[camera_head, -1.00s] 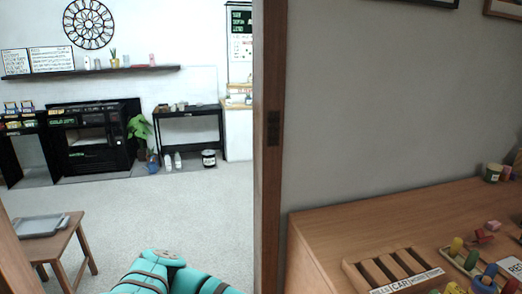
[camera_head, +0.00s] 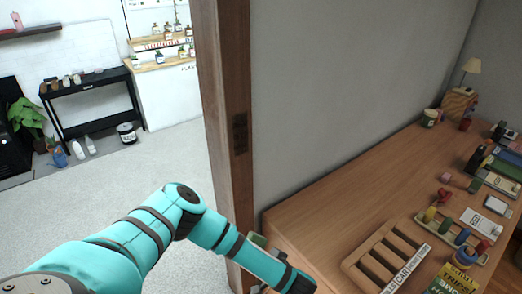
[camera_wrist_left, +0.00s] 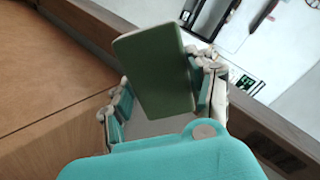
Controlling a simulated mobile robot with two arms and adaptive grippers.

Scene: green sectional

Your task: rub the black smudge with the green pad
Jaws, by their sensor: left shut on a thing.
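The green pad (camera_wrist_left: 152,72) is a flat, dark green slab in the left wrist view. My left gripper (camera_wrist_left: 165,88) is shut on it, with one set of fingers on each side of the pad. In the head view my left arm reaches from the lower left toward the near end of the desk, and the fingers cannot be made out there. I see no black smudge in either view. My right gripper is not in view.
A wooden desk (camera_head: 335,205) fills the right, with a slotted wooden rack (camera_head: 383,262), colored pegs and cards on it. A wooden door frame (camera_head: 225,120) stands beside the desk. Beyond it are open pale floor (camera_head: 130,180) and a black side table (camera_head: 90,95).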

